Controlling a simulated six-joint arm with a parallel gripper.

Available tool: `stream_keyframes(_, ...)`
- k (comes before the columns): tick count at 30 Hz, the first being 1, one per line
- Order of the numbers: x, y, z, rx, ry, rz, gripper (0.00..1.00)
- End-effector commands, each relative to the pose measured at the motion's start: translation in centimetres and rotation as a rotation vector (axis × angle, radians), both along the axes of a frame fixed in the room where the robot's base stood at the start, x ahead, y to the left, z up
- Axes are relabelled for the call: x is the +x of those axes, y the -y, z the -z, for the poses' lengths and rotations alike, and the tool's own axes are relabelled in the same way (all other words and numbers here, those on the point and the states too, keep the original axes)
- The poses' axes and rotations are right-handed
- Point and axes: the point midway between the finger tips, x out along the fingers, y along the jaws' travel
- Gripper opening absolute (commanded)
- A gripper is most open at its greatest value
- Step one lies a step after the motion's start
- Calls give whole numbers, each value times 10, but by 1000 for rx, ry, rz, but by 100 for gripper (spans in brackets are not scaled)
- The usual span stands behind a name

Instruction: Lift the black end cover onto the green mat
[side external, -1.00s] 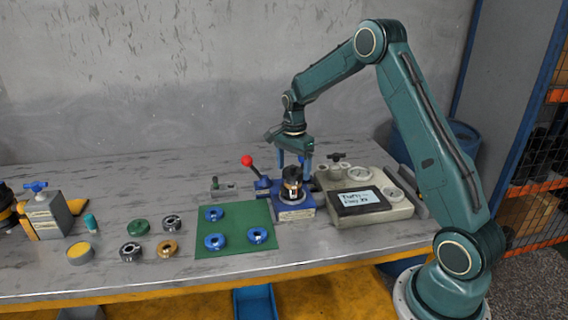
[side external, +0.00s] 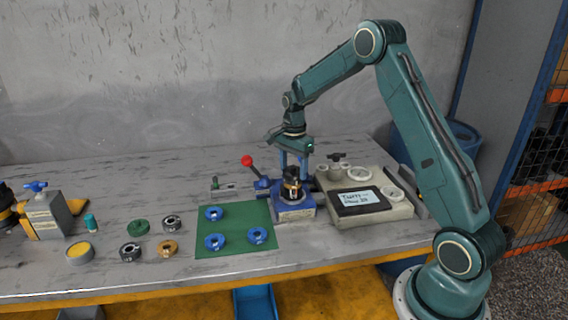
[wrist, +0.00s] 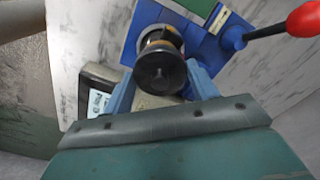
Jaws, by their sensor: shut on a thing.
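The black end cover (wrist: 160,72) is the dark round top of the motor (side external: 291,187), which stands upright in the blue vise (side external: 296,212). My gripper (wrist: 161,88) is shut on the cover, with one blue finger on each side of it. In the side view my gripper (side external: 293,168) points straight down over the vise. Whether the cover is apart from the motor body cannot be told. The green mat (side external: 235,223) lies left of the vise and bears three blue flanged parts (side external: 214,242).
A red-knobbed lever (side external: 247,161) rises beside the vise and shows close by in the wrist view (wrist: 304,18). A grey fixture with a labelled tablet (side external: 360,200) stands right of the vise. Several loose rings (side external: 138,227) lie left of the mat. The mat's middle is bare.

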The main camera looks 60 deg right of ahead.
Motion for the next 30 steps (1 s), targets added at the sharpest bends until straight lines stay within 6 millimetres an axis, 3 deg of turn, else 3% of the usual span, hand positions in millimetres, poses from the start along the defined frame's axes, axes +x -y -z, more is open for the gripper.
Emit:
stream_keyframes(8, 1, 0, -7, -1, 2, 0, 26)
stream_keyframes(14, 1, 0, -27, -2, 5, 0, 26)
stream_keyframes(30, 1, 1, -136, -3, 6, 0, 26)
